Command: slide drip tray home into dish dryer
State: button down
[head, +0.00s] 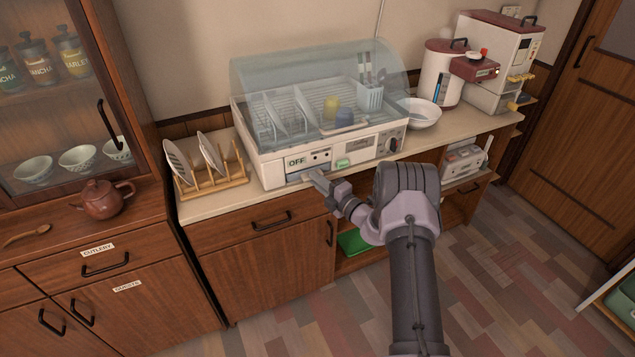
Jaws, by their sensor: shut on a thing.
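The dish dryer (272,158) stands on the counter, a white base under a clear domed cover, with dishes and a cutlery holder inside. An "OFF" sign shows on its front panel. The drip tray (294,177) shows as a thin bluish strip low on the dryer's front left, under the sign. My gripper (313,175) is at the tray's front edge and shut on it. My fingers hide part of the tray, and I cannot tell how far it sticks out.
A wooden plate rack (212,182) with plates stands left of the dryer. The counter (205,209) has a narrow bare strip in front. A brown teapot (101,200) sits on the left cabinet.

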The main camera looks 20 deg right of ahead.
jog(key=shift+w, duration=0.45)
jog(key=c, duration=1.4)
grip_release()
jog(key=p+v, duration=0.5)
jog(key=v, duration=1.3)
jog(key=s+a+r+n+g+y, duration=0.3)
jog(key=a+r+n+g, duration=0.3)
jog(key=a+r+n, duration=0.5)
jog(key=s+a+r+n+g+y, duration=0.2)
jog(key=a+r+n+g+y, duration=0.25)
jog(key=a+r+n, duration=0.65)
jog(key=s+a+r+n+g+h, duration=0.3)
jog(key=s+a+n+g+h, duration=0.3)
jog(key=s+n, duration=0.55)
jog(key=s+d+r+n+t+h, duration=0.2)
jog(key=s+n+t+h, duration=0.3)
jog(key=s+n, duration=0.6)
jog(key=shift+d+r+n, duration=0.3)
jog(key=shift+r+n, duration=0.4)
jog(key=shift+n, duration=0.15)
